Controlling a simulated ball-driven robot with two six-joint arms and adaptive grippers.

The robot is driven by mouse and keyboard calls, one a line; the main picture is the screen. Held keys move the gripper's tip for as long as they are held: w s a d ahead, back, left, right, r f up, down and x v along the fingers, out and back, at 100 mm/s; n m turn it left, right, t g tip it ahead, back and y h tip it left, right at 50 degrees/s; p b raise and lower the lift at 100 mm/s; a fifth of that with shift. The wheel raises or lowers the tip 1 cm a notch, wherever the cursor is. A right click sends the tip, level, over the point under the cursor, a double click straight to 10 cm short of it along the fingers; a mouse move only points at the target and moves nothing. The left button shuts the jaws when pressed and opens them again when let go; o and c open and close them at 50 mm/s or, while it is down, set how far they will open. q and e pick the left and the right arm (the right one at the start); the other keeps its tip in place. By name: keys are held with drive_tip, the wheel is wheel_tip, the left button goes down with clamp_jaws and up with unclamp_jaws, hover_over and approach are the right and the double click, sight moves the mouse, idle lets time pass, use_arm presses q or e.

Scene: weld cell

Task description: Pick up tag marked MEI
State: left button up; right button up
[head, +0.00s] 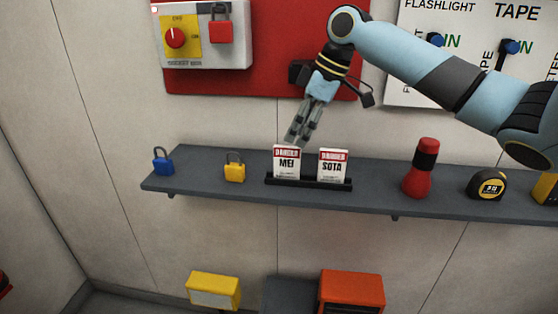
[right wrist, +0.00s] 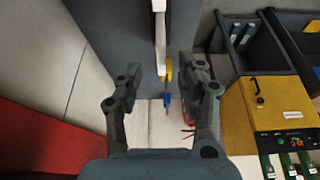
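The MEI tag (head: 287,163) is a white card with a red DANGER band. It stands upright in a black holder (head: 310,183) on the grey shelf, left of the similar SOTA tag (head: 333,166). My right gripper (head: 298,140) reaches down from the upper right, just above and behind the MEI tag as pictured. In the right wrist view its two fingers (right wrist: 163,85) are spread and empty. A white card edge (right wrist: 160,32) shows there beyond and between the fingers; which tag it is I cannot tell. My left gripper is out of view.
On the shelf (head: 208,170) stand a blue padlock (head: 163,161), a yellow padlock (head: 235,168), a red flashlight (head: 421,170) and a tape measure (head: 487,185). A red board with a switch box (head: 205,35) is on the wall behind. Yellow (head: 214,291) and orange (head: 352,292) boxes are below.

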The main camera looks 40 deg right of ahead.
sight(291, 147)
drive_tip(key=x, duration=0.3)
drive_tip(key=shift+a+f, duration=0.15)
drive_tip(key=shift+a, duration=0.05)
drive_tip(key=x, duration=0.3)
drive_tip(key=shift+w+f+p, duration=0.1)
drive_tip(key=shift+p, duration=0.3)
drive_tip(key=shift+f, duration=0.1)
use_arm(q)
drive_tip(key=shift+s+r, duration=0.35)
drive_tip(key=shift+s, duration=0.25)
use_arm(e)
clamp_jaws()
